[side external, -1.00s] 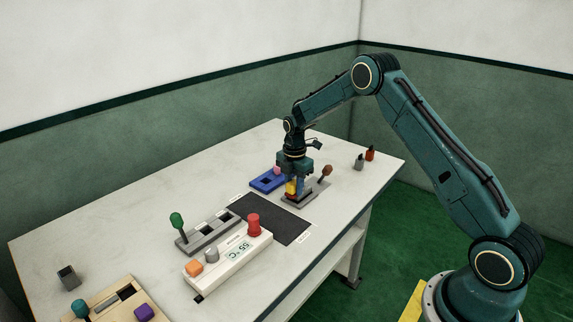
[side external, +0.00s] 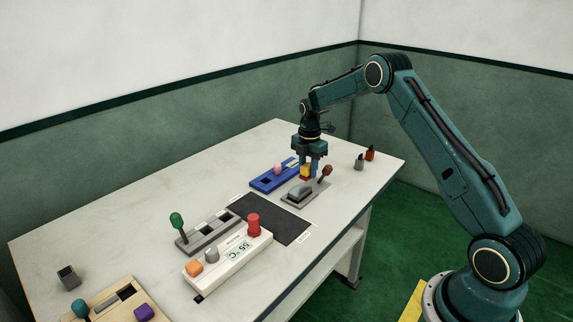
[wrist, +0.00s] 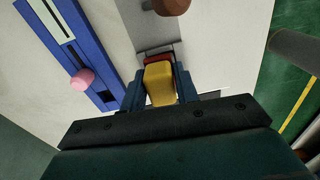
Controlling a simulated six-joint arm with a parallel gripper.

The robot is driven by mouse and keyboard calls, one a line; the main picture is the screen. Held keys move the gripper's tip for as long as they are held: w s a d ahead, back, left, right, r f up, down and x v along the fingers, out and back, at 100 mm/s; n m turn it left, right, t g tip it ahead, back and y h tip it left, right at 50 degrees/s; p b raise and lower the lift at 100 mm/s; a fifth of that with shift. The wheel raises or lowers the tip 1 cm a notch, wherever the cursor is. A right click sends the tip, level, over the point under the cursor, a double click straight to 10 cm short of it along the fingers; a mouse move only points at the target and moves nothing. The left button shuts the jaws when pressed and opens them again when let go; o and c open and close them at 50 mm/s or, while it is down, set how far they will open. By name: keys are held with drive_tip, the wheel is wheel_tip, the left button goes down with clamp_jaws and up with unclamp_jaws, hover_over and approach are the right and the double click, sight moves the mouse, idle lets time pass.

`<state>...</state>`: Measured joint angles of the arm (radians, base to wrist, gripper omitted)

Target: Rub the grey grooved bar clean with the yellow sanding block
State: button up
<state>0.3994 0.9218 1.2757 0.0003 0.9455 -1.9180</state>
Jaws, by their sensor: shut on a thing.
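My gripper (side external: 307,174) is shut on the yellow sanding block (side external: 305,170). The block has a red underside and also shows between the fingers in the wrist view (wrist: 158,84). It appears to be held above the far end of the grey fixture, clear of the grey bar (side external: 299,191). The bar lies on a flat grey plate on the table, and its top shows in the side view. Its grooves are too small to make out there. In the wrist view the gripper and block hide much of the fixture.
A brown knob (side external: 326,170) stands at the fixture's far end, close to my gripper. A blue panel with a pink knob (side external: 277,168) lies to the left. A dark mat (side external: 272,219) and a white control box (side external: 229,255) are nearer. Two small items stand at the back right.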

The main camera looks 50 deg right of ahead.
drive_tip(key=shift+r, duration=2.6)
